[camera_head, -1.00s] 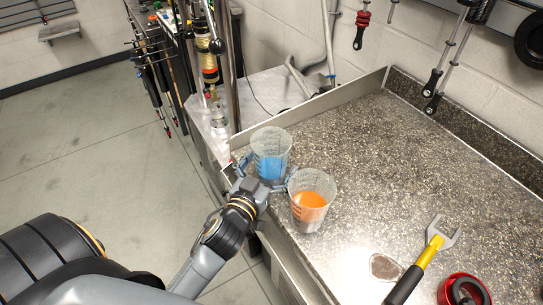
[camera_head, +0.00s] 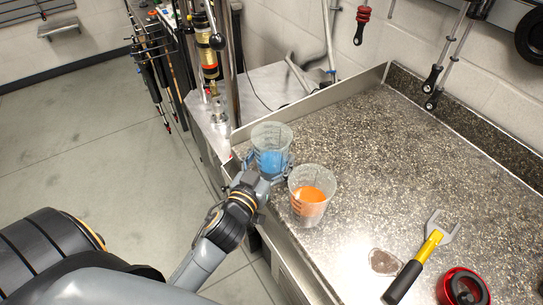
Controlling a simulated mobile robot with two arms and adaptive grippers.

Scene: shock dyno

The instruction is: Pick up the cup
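A clear cup with blue liquid (camera_head: 271,150) stands on the speckled counter near its left edge. A second clear cup with orange liquid (camera_head: 310,194) stands just in front and to its right. My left gripper (camera_head: 268,174) reaches in from the lower left, with its fingers on either side of the blue cup's lower part. The fingers look spread around the cup; whether they press on it cannot be told. The right finger passes close to the orange cup, which partly hides it. My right gripper is not in view.
On the speckled counter (camera_head: 390,160), a yellow and black wrench tool (camera_head: 424,256) and a red ring-shaped part (camera_head: 464,288) lie at the lower right. A raised ledge runs along the back. Shock absorbers hang on the wall. The counter's middle is clear.

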